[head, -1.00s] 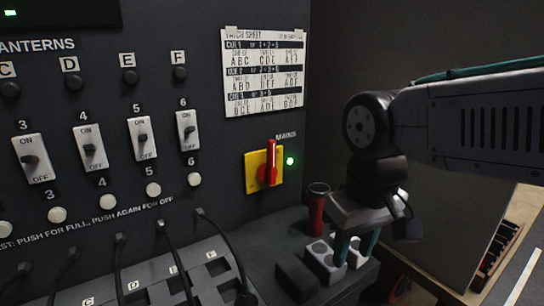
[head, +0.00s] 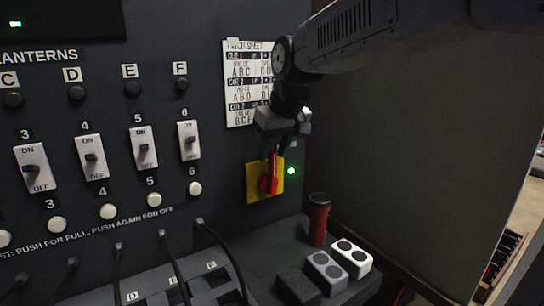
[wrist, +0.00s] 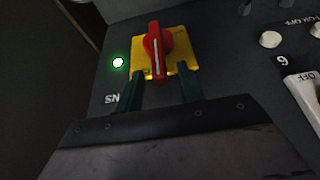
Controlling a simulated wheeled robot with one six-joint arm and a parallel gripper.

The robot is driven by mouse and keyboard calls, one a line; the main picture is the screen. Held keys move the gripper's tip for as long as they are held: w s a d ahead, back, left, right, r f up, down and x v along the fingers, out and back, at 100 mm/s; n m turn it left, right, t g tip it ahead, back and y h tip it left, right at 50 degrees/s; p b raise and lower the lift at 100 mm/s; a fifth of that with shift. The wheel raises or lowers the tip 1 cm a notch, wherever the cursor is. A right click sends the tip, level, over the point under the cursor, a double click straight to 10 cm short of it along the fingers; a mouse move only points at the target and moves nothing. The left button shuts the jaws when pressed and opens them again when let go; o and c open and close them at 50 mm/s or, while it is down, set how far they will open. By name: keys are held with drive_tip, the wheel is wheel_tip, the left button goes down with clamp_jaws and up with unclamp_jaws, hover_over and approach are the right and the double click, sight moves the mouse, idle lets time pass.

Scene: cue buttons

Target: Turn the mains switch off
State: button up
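The mains switch is a red rotary handle (head: 268,183) on a yellow plate (head: 251,185) on the dark panel, with a lit green lamp (head: 291,171) beside it. In the head view the handle points up, its top partly hidden by my gripper (head: 275,152). In the wrist view the red handle (wrist: 157,52) lies between the two green fingers of my gripper (wrist: 163,83). The fingers are apart, with gaps on both sides of the handle, and their tips are at the edge of the yellow plate (wrist: 183,62).
Toggle switches (head: 143,149) and white push buttons (head: 154,200) line the panel to the left. Below the switch, a red torch-like cylinder (head: 318,220) and pale socket blocks (head: 327,271) stand on a ledge. A patch sheet (head: 240,85) hangs above.

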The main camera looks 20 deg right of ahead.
sight(270, 172)
drive_tip(key=shift+x, duration=1.1)
drive_tip(key=shift+c, duration=0.4)
clamp_jaws()
drive_tip(key=shift+a, duration=0.1)
